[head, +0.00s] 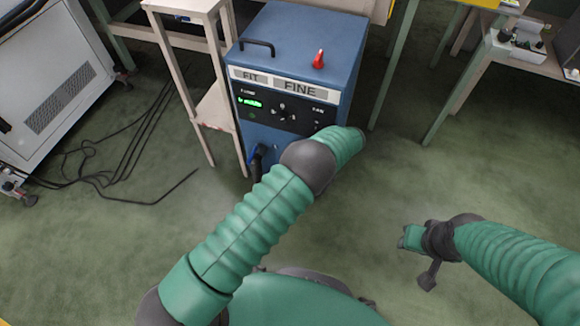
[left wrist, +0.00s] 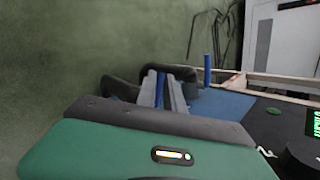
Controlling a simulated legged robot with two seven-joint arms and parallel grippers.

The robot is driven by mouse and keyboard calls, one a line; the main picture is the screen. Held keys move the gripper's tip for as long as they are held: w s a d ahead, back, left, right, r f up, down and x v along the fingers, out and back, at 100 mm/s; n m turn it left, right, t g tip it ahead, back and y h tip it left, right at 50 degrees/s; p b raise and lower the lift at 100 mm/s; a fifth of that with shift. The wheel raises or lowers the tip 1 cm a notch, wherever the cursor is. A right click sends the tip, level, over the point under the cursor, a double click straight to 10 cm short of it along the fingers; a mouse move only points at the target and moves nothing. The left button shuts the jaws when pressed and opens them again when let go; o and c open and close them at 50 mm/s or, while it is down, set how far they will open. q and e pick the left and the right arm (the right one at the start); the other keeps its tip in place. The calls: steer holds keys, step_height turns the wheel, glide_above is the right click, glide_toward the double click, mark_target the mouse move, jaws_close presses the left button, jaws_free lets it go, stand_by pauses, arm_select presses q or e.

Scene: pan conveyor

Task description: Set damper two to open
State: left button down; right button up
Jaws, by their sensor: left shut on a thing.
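The blue machine (head: 290,80) stands upright with a dark control panel (head: 285,112) on its front. My left arm reaches to its lower front, and the arm hides that gripper in the head view. In the left wrist view my left gripper (left wrist: 161,88) is shut on a narrow blue handle (left wrist: 160,92) between its fingers. A second upright blue handle (left wrist: 208,68) stands beyond, apart from the gripper. Which handle is damper two cannot be read. My right gripper (head: 420,258) hangs over the floor at the right, away from the machine; its jaw opening is unclear.
A red lever (head: 318,60) and a black handle (head: 257,46) are on the machine's top. A pale wooden stand (head: 205,60) is close on its left. Black cables (head: 130,150) lie on the floor. A white cabinet (head: 50,80) stands far left. Open floor lies right of the machine.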

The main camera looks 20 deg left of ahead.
arm_select(q)
steer(key=shift+s+d+f+n+g+b, duration=0.1)
steer(key=shift+d+n+g+b, duration=0.1)
steer(key=shift+d+n+g, duration=0.25)
steer(key=shift+s+d+f+n+g+b, duration=0.15)
steer(key=shift+n+g, duration=0.1)
steer(key=shift+n, duration=0.3)
arm_select(e)
steer(key=shift+f, duration=0.4)
arm_select(q)
steer(key=shift+w+r, duration=0.1)
steer(key=shift+r, duration=0.05)
steer(key=c, duration=1.5)
jaws_free()
steer(key=shift+o, duration=0.2)
